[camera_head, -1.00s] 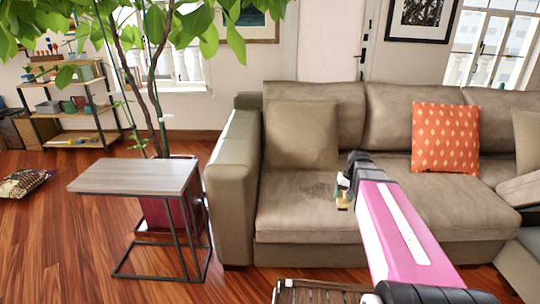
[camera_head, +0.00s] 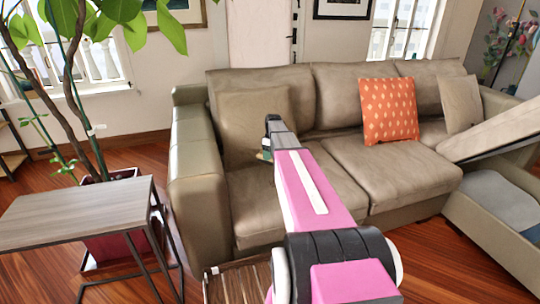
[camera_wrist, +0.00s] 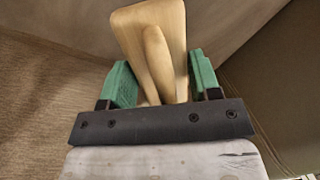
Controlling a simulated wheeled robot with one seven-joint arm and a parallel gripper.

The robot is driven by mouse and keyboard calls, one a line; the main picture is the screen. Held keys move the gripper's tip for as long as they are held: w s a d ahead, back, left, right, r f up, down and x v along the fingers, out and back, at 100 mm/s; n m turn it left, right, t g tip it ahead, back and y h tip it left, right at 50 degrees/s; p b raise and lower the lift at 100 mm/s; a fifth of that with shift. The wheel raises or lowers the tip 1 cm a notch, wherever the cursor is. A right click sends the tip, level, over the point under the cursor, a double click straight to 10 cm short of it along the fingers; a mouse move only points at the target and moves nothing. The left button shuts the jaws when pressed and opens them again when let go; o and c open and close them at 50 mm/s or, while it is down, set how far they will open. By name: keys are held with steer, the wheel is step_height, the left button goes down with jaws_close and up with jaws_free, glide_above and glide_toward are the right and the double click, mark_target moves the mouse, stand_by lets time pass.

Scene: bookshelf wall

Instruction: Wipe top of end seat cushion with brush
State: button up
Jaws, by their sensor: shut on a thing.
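The end seat cushion (camera_head: 249,205) is the taupe left seat of the sofa, beside the left armrest. My gripper (camera_head: 266,153) is over the back part of this seat, in front of the left back pillow. My arm covers part of the cushion. In the wrist view, the green fingers of my gripper (camera_wrist: 163,84) are shut on the pale wooden brush (camera_wrist: 150,35). The brush's bristles are hidden. Brown upholstery lies close around it; I cannot tell whether the brush touches it.
The left armrest (camera_head: 197,165) and back pillow (camera_head: 248,125) border the seat. A side table (camera_head: 75,212) and potted plant (camera_head: 112,245) stand at left. A slatted wooden table (camera_head: 238,285) is low in front. An orange pillow (camera_head: 388,111) is further right.

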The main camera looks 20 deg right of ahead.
steer(key=shift+w+d+f, duration=0.15)
steer(key=shift+w+d, duration=0.05)
steer(key=shift+d, duration=0.15)
steer(key=shift+f, duration=2.9)
steer(key=shift+f, duration=0.95)
steer(key=shift+s, duration=0.15)
